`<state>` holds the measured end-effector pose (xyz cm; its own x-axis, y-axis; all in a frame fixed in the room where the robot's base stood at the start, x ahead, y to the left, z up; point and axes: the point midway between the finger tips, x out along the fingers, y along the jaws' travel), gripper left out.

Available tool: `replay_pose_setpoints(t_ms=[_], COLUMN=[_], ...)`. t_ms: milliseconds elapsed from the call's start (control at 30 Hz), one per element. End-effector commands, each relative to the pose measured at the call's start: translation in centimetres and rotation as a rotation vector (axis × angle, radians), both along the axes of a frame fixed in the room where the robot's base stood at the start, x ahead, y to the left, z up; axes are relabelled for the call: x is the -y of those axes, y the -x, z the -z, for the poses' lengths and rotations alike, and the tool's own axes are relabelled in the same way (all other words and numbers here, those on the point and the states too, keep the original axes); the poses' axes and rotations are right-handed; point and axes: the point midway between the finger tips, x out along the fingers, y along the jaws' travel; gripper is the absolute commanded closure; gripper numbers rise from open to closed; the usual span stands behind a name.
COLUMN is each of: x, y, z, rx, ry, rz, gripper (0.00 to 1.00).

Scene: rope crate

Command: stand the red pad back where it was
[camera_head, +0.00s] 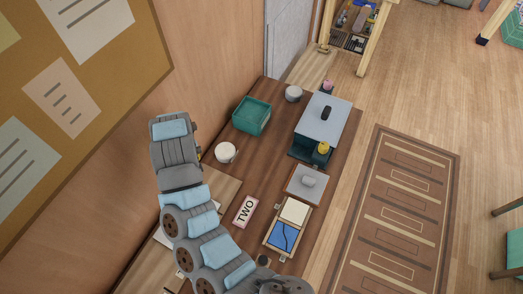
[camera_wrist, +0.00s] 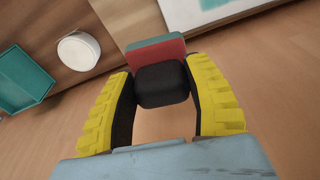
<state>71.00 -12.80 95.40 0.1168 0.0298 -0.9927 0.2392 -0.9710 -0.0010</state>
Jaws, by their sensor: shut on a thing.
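In the wrist view my gripper (camera_wrist: 160,88) has its two yellow-ribbed fingers closed on a black block (camera_wrist: 162,86). The red pad (camera_wrist: 157,53), with a teal-green layer along its far edge, shows just beyond the block. The block looks like the pad's grip, though where they join is hard to see. The pad is tilted slightly in the picture. I cannot tell how far it is from the surface behind it. In the head view my arm reaches up at the left of the table; the fingers and the pad are hidden there.
The wooden table holds a teal tray (camera_head: 246,126), a white cup (camera_head: 225,153), a white bowl (camera_head: 293,94), a pink TWO sign (camera_head: 246,212), a grey lid (camera_head: 302,190) and a large box (camera_head: 325,122). A pinboard (camera_head: 100,25) hangs on the left wall.

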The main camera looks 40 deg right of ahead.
Motion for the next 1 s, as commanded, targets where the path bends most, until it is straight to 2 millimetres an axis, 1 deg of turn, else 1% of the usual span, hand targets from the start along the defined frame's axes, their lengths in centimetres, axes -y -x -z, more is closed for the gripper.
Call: replay_pose_setpoints(t_ms=[33,167,200,267,300,367,400,500,600,700,800,900,1000], x=[1.8,6.2,7.7,10.2,12.0,14.5,16.2,19.7,22.6,24.6,25.7,26.2,26.3], y=[-0.2,-0.8,-0.8,-0.5,-0.2,0.5,1.1,2.8,4.6,6.1,7.0,7.5,7.6], z=[0.6,1.8,2.2,3.1,3.7,4.8,5.4,6.9,8.2,9.0,9.5,9.7,9.7], rx=[-0.006,-0.003,-0.003,-0.006,-0.004,-0.005,-0.004,-0.002,0.001,0.002,0.003,0.003,0.003], ry=[0.003,0.004,0.004,0.003,0.003,0.001,0.000,-0.002,-0.001,-0.002,-0.003,-0.002,-0.001], rz=[-0.012,-0.055,-0.067,-0.085,-0.097,-0.112,-0.119,-0.132,-0.135,-0.135,-0.134,-0.134,-0.135], gripper=[0.82,0.82,0.82,0.82,0.82,0.82,0.82,0.82,0.82,0.82,0.82,0.82,0.82])
